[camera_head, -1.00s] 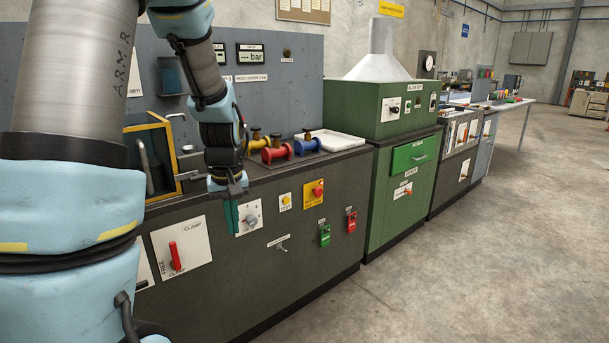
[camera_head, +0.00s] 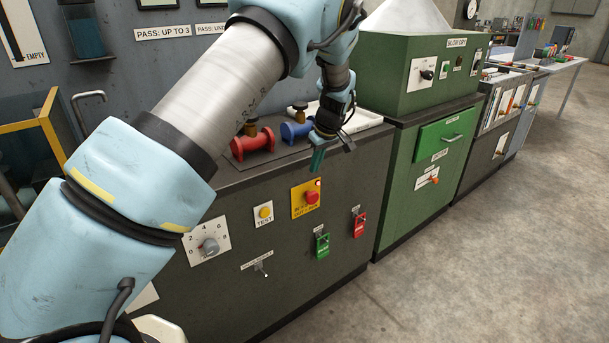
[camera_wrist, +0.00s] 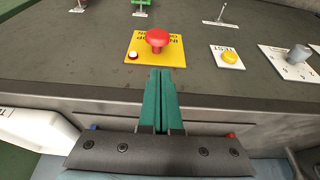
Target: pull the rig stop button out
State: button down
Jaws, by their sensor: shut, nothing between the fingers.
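The rig stop button is a red mushroom head (camera_head: 312,197) on a yellow plate (camera_head: 298,207) on the dark bench front in the head view. In the wrist view the red button (camera_wrist: 157,38) stands out from its yellow plate (camera_wrist: 172,55), with a small pale lamp beside it. My gripper (camera_head: 318,160) is in front of the bench's top edge, above the button in the head view. In the wrist view its green fingers (camera_wrist: 158,75) are together and empty, pointing towards the plate. They appear apart from the button.
A yellow test button (camera_head: 264,213) and a numbered dial (camera_head: 208,246) are to the left. Green (camera_head: 322,244) and red (camera_head: 359,223) tagged switches are lower right, and a toggle (camera_head: 264,270) is below. Red (camera_head: 252,143) and blue (camera_head: 296,130) flanged spools lie on the bench top.

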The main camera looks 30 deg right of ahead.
aim_at(311, 192)
jog(key=shift+w+d, duration=0.1)
jog(key=shift+d, duration=0.05)
jog(key=p+x, duration=0.2)
jog(key=x, duration=0.8)
jog(key=shift+p, duration=0.4)
jog(key=shift+s+d+b, duration=0.2)
jog(key=shift+s+b, duration=0.45)
jog(key=shift+s, duration=0.45)
jog(key=shift+r, duration=0.1)
